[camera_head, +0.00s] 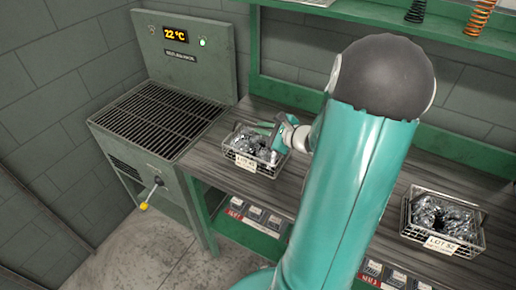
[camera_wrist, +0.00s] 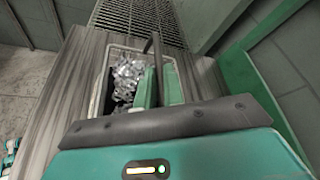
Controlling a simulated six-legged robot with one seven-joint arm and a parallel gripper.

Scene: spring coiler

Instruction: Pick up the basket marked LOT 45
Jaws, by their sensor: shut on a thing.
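A wire basket (camera_head: 266,169) filled with shiny metal parts stands on the dark wooden bench, left of my arm. Its small front tag (camera_head: 245,163) seems to read LOT 45, though the print is small. My gripper (camera_head: 276,130) is at the top right of this basket, shut on it. In the wrist view the basket (camera_wrist: 101,82) lies under my gripper (camera_wrist: 153,82), with metal parts showing to the left of the green finger. The exact contact is partly hidden. A second wire basket (camera_head: 407,220), tagged LOT 52, stands at the right of the bench.
A grated machine (camera_head: 155,118) with a 22 °C display adjoins the bench's left end; a yellow-tipped lever (camera_head: 150,193) sticks out of its front. A green shelf (camera_head: 400,26) with springs runs above the bench (camera_head: 215,172). Labelled bins (camera_head: 255,213) sit below it.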

